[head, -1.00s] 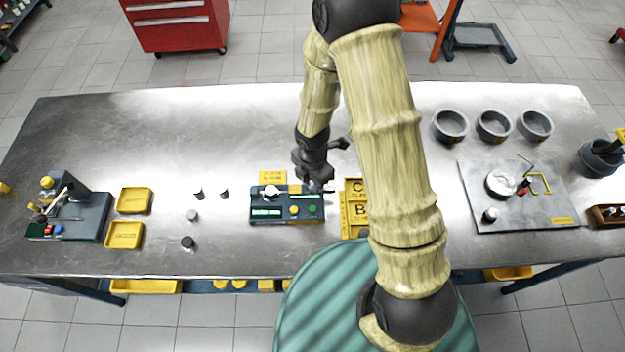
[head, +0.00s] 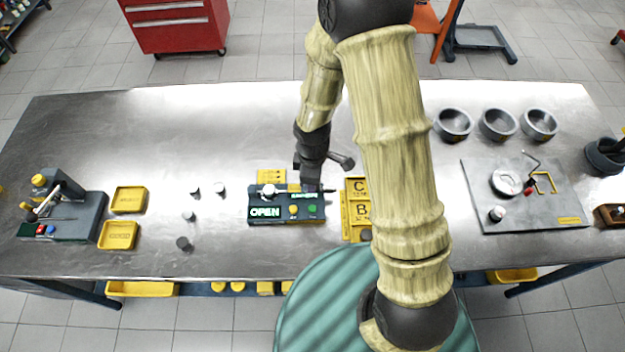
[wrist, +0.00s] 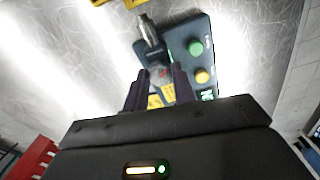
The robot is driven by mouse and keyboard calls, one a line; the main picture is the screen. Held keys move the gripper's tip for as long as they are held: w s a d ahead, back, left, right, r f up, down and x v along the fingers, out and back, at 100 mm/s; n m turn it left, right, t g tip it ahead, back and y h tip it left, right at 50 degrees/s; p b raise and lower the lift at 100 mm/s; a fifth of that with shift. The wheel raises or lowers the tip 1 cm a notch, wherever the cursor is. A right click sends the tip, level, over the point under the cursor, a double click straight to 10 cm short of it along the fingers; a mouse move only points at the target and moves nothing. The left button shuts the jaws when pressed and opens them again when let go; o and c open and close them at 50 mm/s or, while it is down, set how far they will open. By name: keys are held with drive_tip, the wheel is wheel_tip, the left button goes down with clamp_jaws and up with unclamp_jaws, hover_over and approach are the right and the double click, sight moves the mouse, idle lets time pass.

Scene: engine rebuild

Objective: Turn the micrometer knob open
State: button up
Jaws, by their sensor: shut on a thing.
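The micrometer station (head: 258,222) is a dark box on the steel table, with a lit display (head: 265,212) reading OPEN and a yellow and a green button. It also shows in the wrist view (wrist: 180,42), where a metal micrometer barrel (wrist: 149,30) sticks out past the box. My gripper (head: 311,188) is at the right end of the station's back edge, pointing down. In the wrist view my gripper (wrist: 160,78) has its two dark fingers on either side of the micrometer knob. The knob is mostly hidden between and behind the fingers.
A yellow tray marked C and B (head: 347,224) stands close to the station's right. Several small dark and grey cylinders (head: 188,216) stand to its left, with yellow trays (head: 118,235) beyond. A grey plate with tools (head: 530,220) and grey rings (head: 497,124) are at right.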

drive_tip(key=m+b, duration=0.1)
drive_tip(key=m, duration=0.5)
drive_tip(key=shift+b, duration=0.4)
drive_tip(key=m, duration=0.7)
drive_tip(key=shift+w+r+b, duration=0.1)
drive_tip(key=shift+b, duration=0.25)
drive_tip(key=o, duration=1)
wheel_tip(320, 180, up, 17)
drive_tip(key=b, duration=0.1)
drive_tip(key=shift+r, duration=0.15)
drive_tip(key=shift+d, duration=0.1)
drive_tip(key=s+d+f+m+t, duration=0.2)
drive_tip(key=s+d+f, duration=0.2)
drive_tip(key=d, duration=0.8)
drive_tip(key=shift+s+f+m+t, duration=0.2)
drive_tip(key=shift+s+m+t, duration=0.15)
drive_tip(key=shift+s, duration=0.9)
